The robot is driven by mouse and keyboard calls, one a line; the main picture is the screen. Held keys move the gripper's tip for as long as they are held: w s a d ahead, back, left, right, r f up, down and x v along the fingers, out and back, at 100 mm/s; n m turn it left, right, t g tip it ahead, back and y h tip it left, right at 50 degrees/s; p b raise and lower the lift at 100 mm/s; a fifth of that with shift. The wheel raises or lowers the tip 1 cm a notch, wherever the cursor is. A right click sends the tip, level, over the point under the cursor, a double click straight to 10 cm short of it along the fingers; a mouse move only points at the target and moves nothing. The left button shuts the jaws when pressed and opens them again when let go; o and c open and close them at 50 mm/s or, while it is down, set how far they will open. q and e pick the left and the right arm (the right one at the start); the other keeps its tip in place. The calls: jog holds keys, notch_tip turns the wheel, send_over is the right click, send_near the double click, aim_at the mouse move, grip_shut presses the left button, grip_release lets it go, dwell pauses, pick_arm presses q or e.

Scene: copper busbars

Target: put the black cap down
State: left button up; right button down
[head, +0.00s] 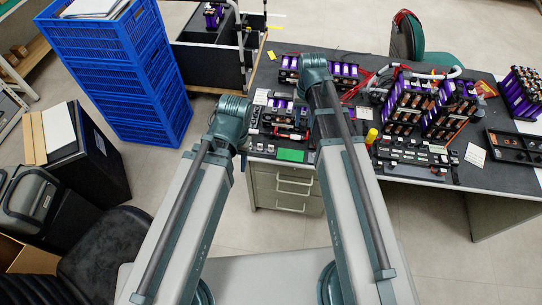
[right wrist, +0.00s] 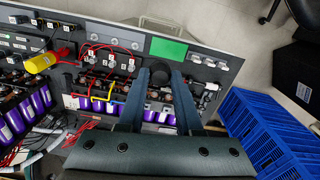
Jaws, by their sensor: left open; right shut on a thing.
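The black cap (right wrist: 160,74) is a small round dark piece between the fingertips of my right gripper (right wrist: 160,84) in the right wrist view. My right gripper is shut on it, above the near part of the workbench between the green patch (right wrist: 168,48) and a row of purple cells. I cannot tell whether the cap touches anything below. In the head view my right arm hides the cap. My left gripper (head: 241,138) is open near the bench's left front edge; its fingers are mostly hidden by my wrist.
The dark workbench (head: 474,180) carries purple battery packs (head: 415,100), red wires, a yellow-topped item (head: 371,136) and small parts. Blue crates (head: 125,70) stand on the floor at the left. Bare floor lies between crates and bench.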

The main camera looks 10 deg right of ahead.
jog(key=s+d+f+m+b, duration=0.1)
jog(key=s+f+b, duration=0.4)
jog(key=f+b, duration=0.2)
jog(key=s+d+f+m+b, duration=0.1)
jog(key=s+f+m+b, duration=0.1)
jog(key=s+f+b, duration=0.3)
notch_tip(320, 180, down, 4)
jog(key=b, duration=0.3)
jog(key=shift+s, duration=0.2)
